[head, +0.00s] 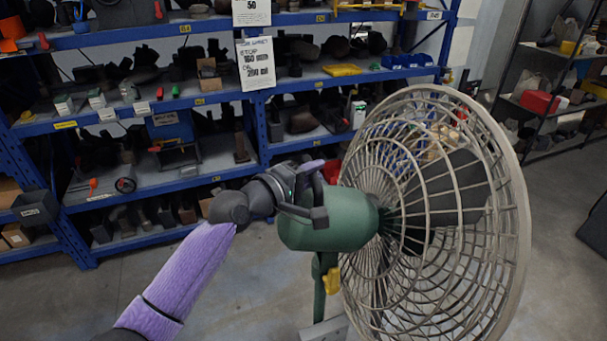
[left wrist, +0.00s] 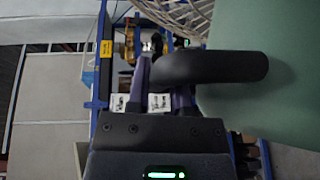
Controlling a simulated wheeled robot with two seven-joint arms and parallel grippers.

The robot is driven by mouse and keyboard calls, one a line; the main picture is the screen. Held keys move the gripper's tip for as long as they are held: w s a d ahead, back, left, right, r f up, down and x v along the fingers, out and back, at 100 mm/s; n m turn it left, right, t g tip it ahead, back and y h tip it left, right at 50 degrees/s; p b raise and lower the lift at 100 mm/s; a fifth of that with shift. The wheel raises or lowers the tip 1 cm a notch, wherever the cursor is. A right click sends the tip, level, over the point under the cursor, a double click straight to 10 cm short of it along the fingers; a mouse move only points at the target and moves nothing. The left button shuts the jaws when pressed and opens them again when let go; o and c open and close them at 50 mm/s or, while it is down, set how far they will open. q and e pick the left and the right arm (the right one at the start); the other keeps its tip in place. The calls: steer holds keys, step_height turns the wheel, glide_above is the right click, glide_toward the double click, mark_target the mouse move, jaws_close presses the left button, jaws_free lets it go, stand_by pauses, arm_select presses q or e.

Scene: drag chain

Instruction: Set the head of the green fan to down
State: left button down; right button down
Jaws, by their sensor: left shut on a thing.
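The green fan has a green motor housing (head: 340,228) and a large round wire cage (head: 518,200) that faces right in the head view. The exact tilt of its head is hard to tell. My left gripper (head: 314,186), on the purple arm, is at the housing's top. Its fingers (left wrist: 165,82) are shut on the handle, which partly hides them. My right gripper is not in view.
Blue shelves (head: 120,195) with tools, boxes and dark parts stand behind the fan, with paper signs (head: 256,64) hung on them. A dark rack (head: 553,100) stands at the right. The grey floor (head: 225,290) is clear left of the fan.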

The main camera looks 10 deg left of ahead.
arm_select(q)
steer(key=shift+w+d+r, duration=0.2)
steer(key=shift+w+d, duration=0.05)
steer(key=shift+d, duration=0.3)
steer(key=c, duration=0.5)
jaws_free()
steer(key=shift+c, duration=0.2)
steer(key=f+b+v, duration=0.1)
steer(key=v, duration=0.8)
steer(key=shift+s+a+r, duration=0.2)
steer(key=shift+s+r, duration=0.2)
steer(key=shift+f, duration=0.1)
